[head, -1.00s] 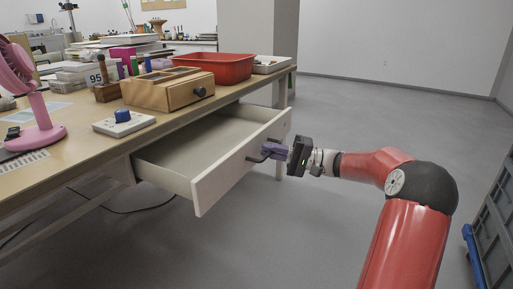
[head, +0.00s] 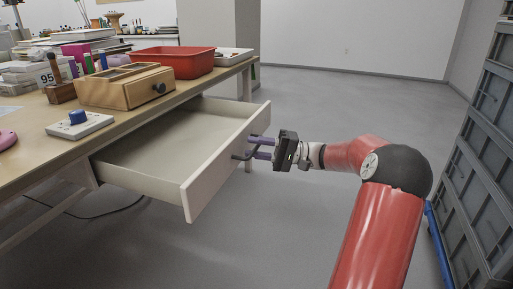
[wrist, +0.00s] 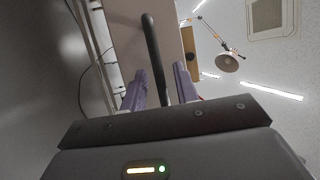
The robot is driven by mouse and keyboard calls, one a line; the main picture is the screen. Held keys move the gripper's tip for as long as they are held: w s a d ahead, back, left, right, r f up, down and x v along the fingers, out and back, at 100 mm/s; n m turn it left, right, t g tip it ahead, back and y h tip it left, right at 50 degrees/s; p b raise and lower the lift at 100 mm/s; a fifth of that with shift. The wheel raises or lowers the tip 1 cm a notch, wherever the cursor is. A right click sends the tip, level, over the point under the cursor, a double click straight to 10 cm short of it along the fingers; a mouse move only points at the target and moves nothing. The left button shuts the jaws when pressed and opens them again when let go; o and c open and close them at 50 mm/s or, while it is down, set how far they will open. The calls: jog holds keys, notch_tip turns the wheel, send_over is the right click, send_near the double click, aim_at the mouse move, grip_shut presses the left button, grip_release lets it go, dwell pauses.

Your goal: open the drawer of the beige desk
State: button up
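The beige desk (head: 30,150) has its drawer (head: 160,180) standing well out, and the inside is empty. The drawer's front panel (head: 205,185) carries a dark bar handle (head: 241,156). My gripper (head: 258,147) is at the handle with its purple fingers spread apart. In the wrist view the handle (wrist: 152,45) runs between the two fingers (wrist: 160,86), with a gap visible on both sides.
On the desktop are a wooden box (head: 125,88) with a knob, a red tray (head: 172,60), a white switch box (head: 79,125) and stacked items. A grey cabinet (head: 485,160) stands at the right. The floor between is clear.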

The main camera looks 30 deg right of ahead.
jog(key=v, duration=0.8)
jog(key=shift+p, duration=0.4)
